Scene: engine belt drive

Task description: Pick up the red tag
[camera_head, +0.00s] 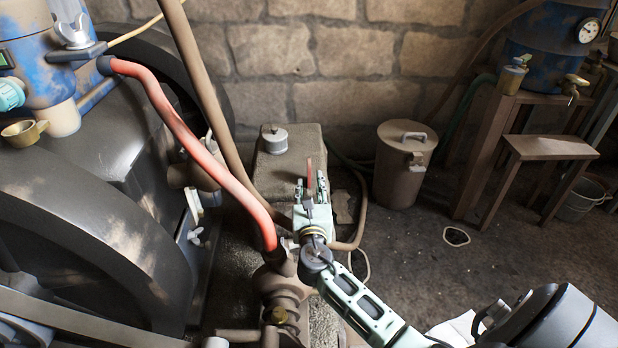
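A thin red piece, which looks like the red tag (309,174), shows upright at the fingers of my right gripper (311,184). The gripper is over the stone block in the middle of the view, with its arm coming in from the lower right. The red piece overlaps the fingers in the picture. The fingers are small and seen from behind, so I cannot tell whether they grip it or only stand around it. The lower part of the red piece is hidden by the gripper. My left gripper is not in view.
A large dark flywheel (80,235) and a thick red hose (190,140) stand close on the left. A grey cap (275,139) sits on the stone block (258,180). A lidded brown bin (403,170) and a wooden step stand (548,148) are to the right. Floor is clear between them.

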